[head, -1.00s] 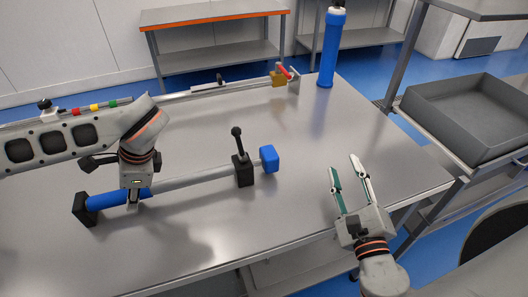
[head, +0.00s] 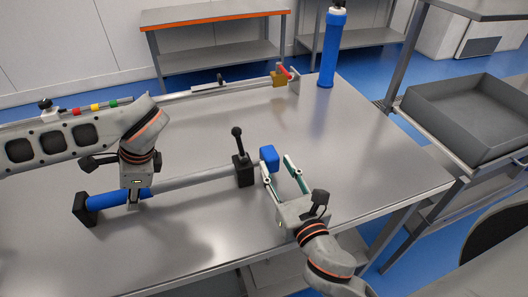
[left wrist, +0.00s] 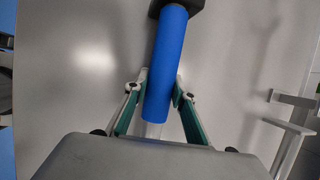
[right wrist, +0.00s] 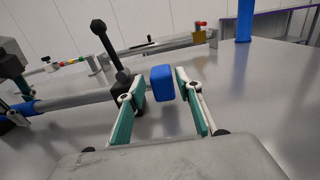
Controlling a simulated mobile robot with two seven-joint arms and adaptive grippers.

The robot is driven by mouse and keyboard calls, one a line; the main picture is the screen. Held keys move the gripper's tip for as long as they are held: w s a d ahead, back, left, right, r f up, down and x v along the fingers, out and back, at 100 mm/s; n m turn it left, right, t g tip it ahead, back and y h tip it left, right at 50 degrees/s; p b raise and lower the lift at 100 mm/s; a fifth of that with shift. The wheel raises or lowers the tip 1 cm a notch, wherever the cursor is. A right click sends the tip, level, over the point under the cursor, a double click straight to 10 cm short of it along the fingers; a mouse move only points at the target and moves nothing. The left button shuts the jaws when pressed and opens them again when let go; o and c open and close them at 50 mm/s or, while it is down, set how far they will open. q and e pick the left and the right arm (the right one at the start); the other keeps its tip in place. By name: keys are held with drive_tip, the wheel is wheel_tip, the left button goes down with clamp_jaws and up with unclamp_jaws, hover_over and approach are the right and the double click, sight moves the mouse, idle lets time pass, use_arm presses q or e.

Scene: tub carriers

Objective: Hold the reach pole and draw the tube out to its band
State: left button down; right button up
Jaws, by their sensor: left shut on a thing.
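The reach pole (head: 195,180) lies across the steel table, with a blue sleeve (head: 104,201) at its left end, a black clamp block with an upright lever (head: 243,170), and a blue end cap (head: 269,157) at its right. My left gripper (head: 134,203) is shut on the blue sleeve, which also shows between its fingers in the left wrist view (left wrist: 168,70). My right gripper (head: 275,168) is open. Its fingers point at the blue cap, which shows between and just beyond the fingertips in the right wrist view (right wrist: 161,86). I see no band on the tube.
A long rail with a yellow block and red handle (head: 281,77) runs along the table's back. A blue cylinder (head: 331,50) stands at the back right corner. A grey tray (head: 465,115) sits on a rack at right. The table's right side is clear.

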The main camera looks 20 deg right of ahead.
sight(270, 152)
drive_tip(key=shift+w, duration=3.05)
clamp_jaws()
